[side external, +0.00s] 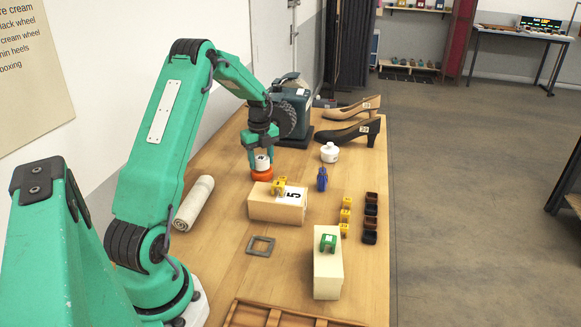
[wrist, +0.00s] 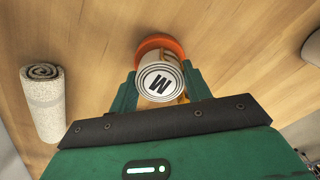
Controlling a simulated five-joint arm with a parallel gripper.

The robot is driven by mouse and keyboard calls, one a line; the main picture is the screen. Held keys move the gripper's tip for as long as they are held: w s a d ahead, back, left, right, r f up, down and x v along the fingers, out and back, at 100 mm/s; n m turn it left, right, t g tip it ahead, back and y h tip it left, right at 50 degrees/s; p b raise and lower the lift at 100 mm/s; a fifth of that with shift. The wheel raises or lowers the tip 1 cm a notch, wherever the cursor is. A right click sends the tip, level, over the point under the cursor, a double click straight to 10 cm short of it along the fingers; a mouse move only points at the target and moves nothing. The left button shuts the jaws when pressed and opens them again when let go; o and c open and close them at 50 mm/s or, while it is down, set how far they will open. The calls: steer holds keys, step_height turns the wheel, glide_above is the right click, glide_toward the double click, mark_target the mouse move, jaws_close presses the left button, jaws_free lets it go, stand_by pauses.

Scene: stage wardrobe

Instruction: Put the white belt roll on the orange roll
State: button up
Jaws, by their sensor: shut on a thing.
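The white belt roll (side external: 262,163) is between the fingers of my gripper (side external: 262,150), which is shut on it. In the wrist view the white roll (wrist: 160,82) shows its round top with a black W, between the two green fingers. The orange roll (side external: 262,175) is on the wooden table directly under the white roll. In the wrist view only an orange rim (wrist: 160,43) shows behind the white roll. The two rolls look lined up and upright. I cannot tell whether the white roll rests on the orange one or hangs just above it.
A rolled grey cloth (side external: 194,203) lies to the left. A pale block (side external: 275,207) with a yellow clip stands in front, with a blue item (side external: 322,179) to its right. A white pot (side external: 330,152), a dark machine (side external: 291,110) and shoes (side external: 345,131) are farther back.

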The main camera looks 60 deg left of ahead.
mark_target(261, 158)
steer(key=shift+f, duration=0.3)
steer(key=shift+f, duration=0.15)
steer(key=o, duration=1)
step_height(261, 158, up, 12)
steer(key=shift+r, duration=0.15)
stand_by(0.5)
steer(key=shift+d+r, duration=0.1)
